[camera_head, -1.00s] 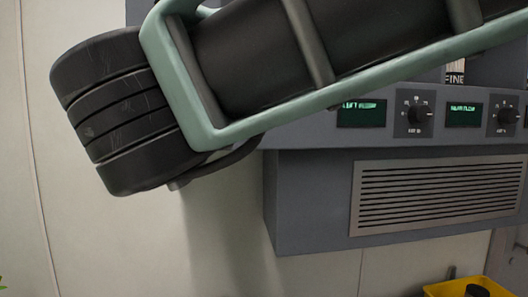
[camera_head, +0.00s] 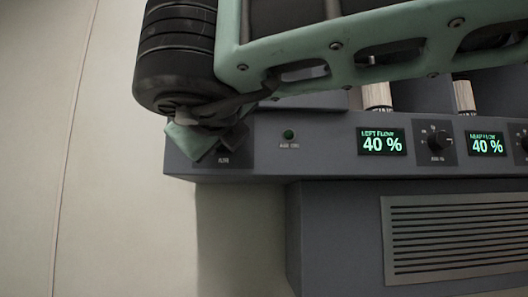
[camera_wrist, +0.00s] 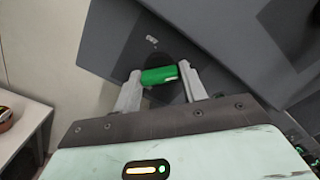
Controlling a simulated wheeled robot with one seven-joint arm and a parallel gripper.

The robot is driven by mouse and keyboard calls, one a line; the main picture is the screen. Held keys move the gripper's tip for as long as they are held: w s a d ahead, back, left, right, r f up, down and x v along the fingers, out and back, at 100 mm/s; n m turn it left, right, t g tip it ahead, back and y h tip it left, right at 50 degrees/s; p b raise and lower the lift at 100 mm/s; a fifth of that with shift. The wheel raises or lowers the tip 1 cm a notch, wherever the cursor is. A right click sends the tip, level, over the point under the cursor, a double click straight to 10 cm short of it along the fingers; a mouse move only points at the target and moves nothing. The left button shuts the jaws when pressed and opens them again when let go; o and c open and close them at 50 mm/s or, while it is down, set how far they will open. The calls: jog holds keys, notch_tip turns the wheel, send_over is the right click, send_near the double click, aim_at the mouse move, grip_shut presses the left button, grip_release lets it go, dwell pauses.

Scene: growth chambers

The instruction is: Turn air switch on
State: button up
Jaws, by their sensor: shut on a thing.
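A bright green switch handle (camera_wrist: 158,75) sits on a dark round mount on the grey panel in the wrist view. My gripper (camera_wrist: 161,72) is shut on it, with one pale finger at each end of the green part. In the head view my gripper (camera_head: 205,143) is at the left end of the grey control panel (camera_head: 325,160) and hides the switch. A small label below it is too small to read surely.
A green indicator (camera_head: 289,134) is right of my gripper. Farther right are a left flow display (camera_head: 382,142) reading 40 %, a dial (camera_head: 437,136) and another 40 % display (camera_head: 486,144). A vented grille (camera_head: 460,240) lies below. A white table (camera_wrist: 22,130) stands at left in the wrist view.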

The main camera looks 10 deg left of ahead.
dwell(0.5)
jog(key=o, duration=1)
jog(key=b+v, duration=0.3)
jog(key=v, duration=1.4)
jog(key=shift+s+a+f, duration=0.1)
jog(key=shift+s, duration=0.1)
